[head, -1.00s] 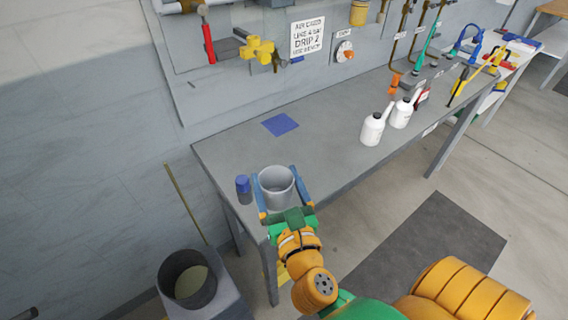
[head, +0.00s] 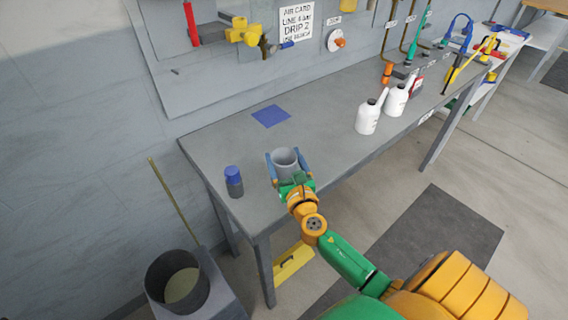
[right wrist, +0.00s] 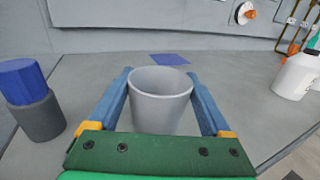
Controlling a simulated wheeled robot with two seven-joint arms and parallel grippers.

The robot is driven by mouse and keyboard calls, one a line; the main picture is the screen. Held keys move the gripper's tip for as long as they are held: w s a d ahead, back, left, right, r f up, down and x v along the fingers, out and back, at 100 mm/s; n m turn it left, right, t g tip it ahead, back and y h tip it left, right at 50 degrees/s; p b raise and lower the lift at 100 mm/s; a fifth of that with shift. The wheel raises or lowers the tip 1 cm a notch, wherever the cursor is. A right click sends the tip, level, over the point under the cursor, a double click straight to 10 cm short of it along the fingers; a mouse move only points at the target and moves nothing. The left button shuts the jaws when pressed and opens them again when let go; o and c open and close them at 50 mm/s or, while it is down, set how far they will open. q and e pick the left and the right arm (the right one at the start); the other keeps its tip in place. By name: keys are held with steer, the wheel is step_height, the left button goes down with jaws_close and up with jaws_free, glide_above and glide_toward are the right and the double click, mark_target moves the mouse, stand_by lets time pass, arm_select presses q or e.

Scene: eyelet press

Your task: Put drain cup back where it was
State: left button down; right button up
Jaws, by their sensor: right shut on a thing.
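The drain cup is a plain grey open cup (head: 286,163), and it also shows in the right wrist view (right wrist: 160,98). My right gripper (head: 285,166) has its blue fingers on either side of the cup and is shut on it. The cup is upright above the near part of the grey bench (head: 210,150). I cannot tell whether its base touches the bench top. A flat blue square (head: 271,116) lies bare on the bench beyond the cup, and it shows past the rim in the wrist view (right wrist: 170,59). My left gripper is not in view.
A grey jar with a blue cap (head: 234,181) stands left of the cup. Two white bottles (head: 368,116) stand farther right. A wall panel with a yellow valve (head: 243,31) is behind. The bench between cup and blue square is clear. A dark bucket (head: 177,282) stands below left.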

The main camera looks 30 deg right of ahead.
steer(key=shift+f, duration=0.2)
steer(key=o, duration=0.9)
steer(key=shift+w, duration=0.1)
steer(key=shift+r, duration=0.15)
steer(key=shift+r, duration=0.2)
steer(key=b+v, duration=0.2)
steer(key=v, duration=1)
